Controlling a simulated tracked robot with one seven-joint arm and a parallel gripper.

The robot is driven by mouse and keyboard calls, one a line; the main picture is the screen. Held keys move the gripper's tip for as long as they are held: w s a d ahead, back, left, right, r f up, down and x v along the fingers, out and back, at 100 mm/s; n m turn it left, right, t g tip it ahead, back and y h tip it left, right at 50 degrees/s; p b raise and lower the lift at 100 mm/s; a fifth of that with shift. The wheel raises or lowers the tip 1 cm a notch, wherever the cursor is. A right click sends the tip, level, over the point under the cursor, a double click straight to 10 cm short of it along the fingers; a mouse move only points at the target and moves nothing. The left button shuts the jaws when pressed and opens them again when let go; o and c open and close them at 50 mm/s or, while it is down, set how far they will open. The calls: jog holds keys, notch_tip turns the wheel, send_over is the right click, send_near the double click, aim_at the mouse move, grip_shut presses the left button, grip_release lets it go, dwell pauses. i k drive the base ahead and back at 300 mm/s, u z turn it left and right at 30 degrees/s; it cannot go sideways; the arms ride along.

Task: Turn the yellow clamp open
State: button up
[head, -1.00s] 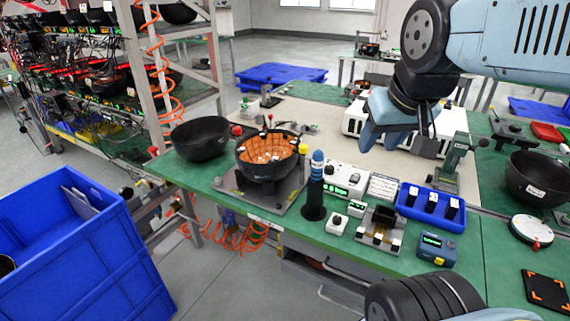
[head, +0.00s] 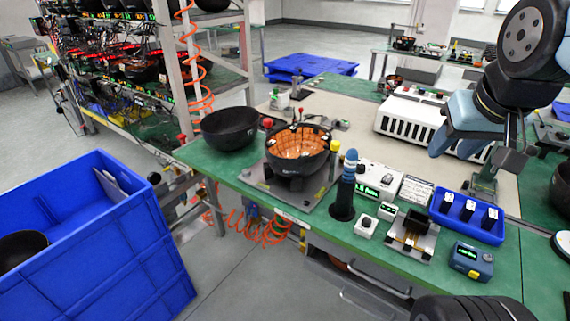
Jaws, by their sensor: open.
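The yellow clamp (head: 335,146) shows as a small yellow knob at the right rim of a black bowl with an orange inside (head: 296,149). The bowl sits in a grey fixture plate (head: 262,183) on the green bench. A red knob (head: 267,123) stands at the bowl's left rim. The clamp's lower part is hard to make out. My gripper (head: 476,154) is at the upper right, open and empty, above the bench and well to the right of the clamp. It does not touch the clamp.
A blue-topped black post (head: 346,185) stands just right of the fixture. A second black bowl (head: 230,127) is to its left. A blue tray (head: 468,219), small devices and a white vented box (head: 409,122) fill the right. A blue crate (head: 150,255) stands on the floor.

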aim_at(335, 146)
jog(key=u, duration=0.1)
jog(key=k, duration=1)
jog(key=u, duration=0.5)
jog(key=i, duration=1.2)
jog(key=z, duration=0.9)
